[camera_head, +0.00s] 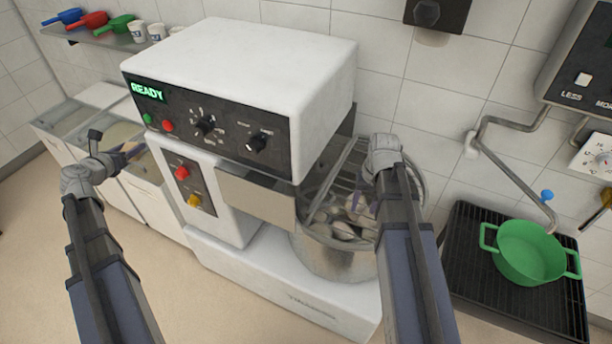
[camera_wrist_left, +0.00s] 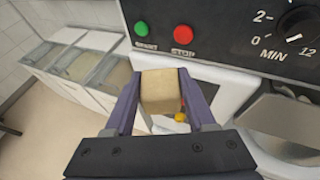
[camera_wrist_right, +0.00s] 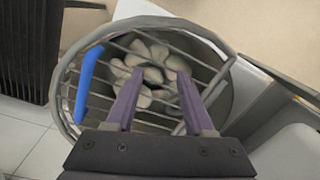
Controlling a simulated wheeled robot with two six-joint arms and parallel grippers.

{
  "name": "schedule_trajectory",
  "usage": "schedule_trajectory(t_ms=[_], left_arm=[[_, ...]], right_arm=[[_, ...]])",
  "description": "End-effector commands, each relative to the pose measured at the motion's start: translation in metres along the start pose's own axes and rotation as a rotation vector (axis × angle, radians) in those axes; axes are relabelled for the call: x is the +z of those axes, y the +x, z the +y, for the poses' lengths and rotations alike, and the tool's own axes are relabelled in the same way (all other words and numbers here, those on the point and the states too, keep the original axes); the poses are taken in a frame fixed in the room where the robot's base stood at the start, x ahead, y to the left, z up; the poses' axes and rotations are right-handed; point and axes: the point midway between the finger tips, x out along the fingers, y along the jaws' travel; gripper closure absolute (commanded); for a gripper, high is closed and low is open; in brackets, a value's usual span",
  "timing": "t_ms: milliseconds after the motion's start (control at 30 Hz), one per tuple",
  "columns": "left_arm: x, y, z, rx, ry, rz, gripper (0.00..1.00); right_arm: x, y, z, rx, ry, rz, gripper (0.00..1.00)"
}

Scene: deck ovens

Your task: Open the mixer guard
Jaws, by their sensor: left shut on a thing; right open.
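The mixer (camera_head: 240,60) is a white machine with a dark control panel and a green "READY" display. Its wire guard (camera_head: 337,183) lies across the top of the steel bowl (camera_head: 335,258). In the right wrist view the guard (camera_wrist_right: 190,62) shows as a ring with bars and a blue handle (camera_wrist_right: 90,82) at left. Pale lumps (camera_wrist_right: 150,70) show under the bars. My right gripper (camera_wrist_right: 158,78) is open above the guard, apart from the blue handle. My left gripper (camera_wrist_left: 160,85) is shut on a beige block (camera_wrist_left: 160,92), left of the mixer's panel.
A green pot (camera_head: 530,252) stands on a black grate (camera_head: 470,240) at right, with a bent pipe (camera_head: 515,165) above. A shelf (camera_head: 95,38) holds coloured scoops and cups. Floor at front left is clear.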

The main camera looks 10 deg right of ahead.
Motion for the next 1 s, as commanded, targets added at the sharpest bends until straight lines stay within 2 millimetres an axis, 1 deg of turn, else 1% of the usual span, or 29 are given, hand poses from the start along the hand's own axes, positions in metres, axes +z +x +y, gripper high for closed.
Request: schedule_trajectory(t_ms=[33, 100, 200, 300, 400, 500, 600, 833, 1000], left_arm=[[0.017, -0.007, 0.0, 0.0, 0.0, 0.0, 1.0], [0.026, -0.011, 0.0, 0.0, 0.0, 0.0, 1.0], [0.037, -0.015, 0.0, 0.0, 0.0, 0.0, 1.0], [0.045, -0.018, 0.0, 0.0, 0.0, 0.0, 1.0], [0.049, -0.02, 0.0, 0.0, 0.0, 0.0, 1.0], [0.051, -0.021, 0.0, 0.0, 0.0, 0.0, 1.0], [0.051, -0.021, 0.0, 0.0, 0.0, 0.0, 1.0], [0.046, -0.019, 0.0, 0.0, 0.0, 0.0, 1.0], [0.035, -0.015, 0.0, 0.0, 0.0, 0.0, 1.0]], right_arm=[[-0.018, -0.021, 0.025, -0.02, 0.065, 0.009, 0.47], [-0.032, -0.034, 0.054, -0.046, 0.137, 0.02, 0.47], [-0.046, -0.05, 0.092, -0.077, 0.226, 0.037, 0.47], [-0.054, -0.061, 0.122, -0.099, 0.292, 0.052, 0.47], [-0.058, -0.068, 0.143, -0.114, 0.336, 0.061, 0.47], [-0.06, -0.071, 0.153, -0.122, 0.358, 0.067, 0.47], [-0.06, -0.071, 0.157, -0.125, 0.366, 0.069, 0.47], [-0.06, -0.067, 0.156, -0.125, 0.365, 0.068, 0.47], [-0.061, -0.054, 0.155, -0.125, 0.364, 0.068, 0.47]])
